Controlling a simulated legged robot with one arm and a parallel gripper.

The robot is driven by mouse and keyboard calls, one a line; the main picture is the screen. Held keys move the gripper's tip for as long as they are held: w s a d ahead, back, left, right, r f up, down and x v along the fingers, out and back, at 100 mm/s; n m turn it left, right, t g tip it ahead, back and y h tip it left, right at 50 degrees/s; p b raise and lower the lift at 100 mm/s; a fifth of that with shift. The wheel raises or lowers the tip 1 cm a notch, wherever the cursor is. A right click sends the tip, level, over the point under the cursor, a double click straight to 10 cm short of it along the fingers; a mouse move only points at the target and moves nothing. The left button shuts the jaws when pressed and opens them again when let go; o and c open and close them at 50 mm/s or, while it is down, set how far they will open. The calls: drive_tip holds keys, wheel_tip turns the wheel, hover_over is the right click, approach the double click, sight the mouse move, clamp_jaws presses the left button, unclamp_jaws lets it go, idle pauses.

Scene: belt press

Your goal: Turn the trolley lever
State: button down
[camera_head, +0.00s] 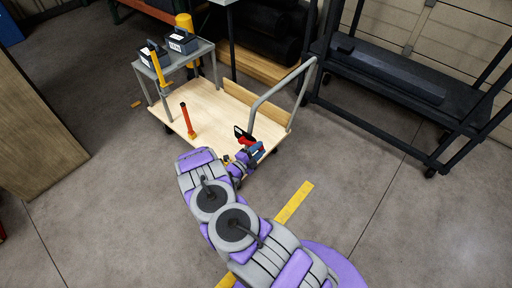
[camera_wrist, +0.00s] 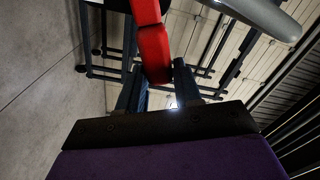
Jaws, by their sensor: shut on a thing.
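The red lever (camera_head: 244,138) with a black end is at the near right side of the trolley, by the foot of its grey push handle (camera_head: 287,88). My gripper (camera_head: 252,150) is shut on this lever. In the wrist view the lever (camera_wrist: 152,45) runs down between the two dark fingers of my gripper (camera_wrist: 160,80), and its lower end is partly hidden. The trolley (camera_head: 216,128) has a pale wooden deck. An orange-red upright post (camera_head: 187,120) with a dark top stands on the deck, apart from my gripper.
A black frame rack (camera_head: 400,85) stands at right. A wooden panel (camera_head: 30,130) is at left. The floor right of the trolley is clear.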

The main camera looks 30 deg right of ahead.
drive_tip(key=shift+s+f+m, duration=0.1)
drive_tip(key=shift+f+m, duration=0.3)
drive_tip(key=shift+s, duration=0.1)
drive_tip(key=c, duration=1.1)
unclamp_jaws()
drive_tip(key=shift+f, duration=0.1)
drive_tip(key=shift+o, duration=1.3)
drive_tip(key=shift+d, duration=0.2)
drive_tip(key=shift+a, duration=0.1)
drive_tip(key=v, duration=1.7)
drive_tip(key=shift+p, duration=0.45)
drive_tip(key=shift+a, duration=0.1)
